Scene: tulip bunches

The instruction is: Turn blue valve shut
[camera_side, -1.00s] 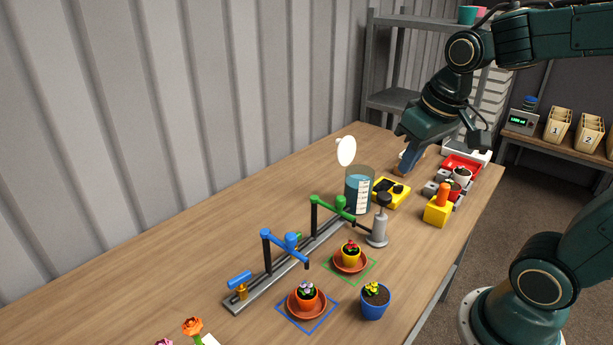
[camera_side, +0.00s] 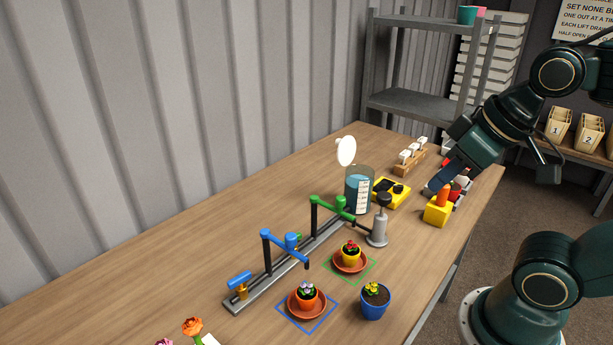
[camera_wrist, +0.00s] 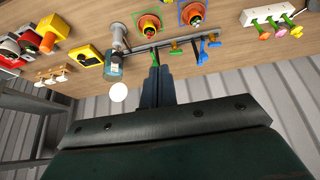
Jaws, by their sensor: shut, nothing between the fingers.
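The blue valve (camera_side: 240,279) has a blue bar handle on a brass body at the near left end of the grey rail (camera_side: 262,287). I cannot tell how far it is turned. A blue tap (camera_side: 272,239) on a black post stands farther along the rail, and a green tap (camera_side: 330,203) beyond it. In the wrist view the blue valve (camera_wrist: 214,44) is right of the fingers. My gripper (camera_side: 432,190) is over the far right of the table, well away from the valve. In the wrist view its fingers (camera_wrist: 156,70) are together and empty.
Potted flowers (camera_side: 306,295) on saucers and a blue pot (camera_side: 375,302) stand before the rail. The table left of the rail is clear.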

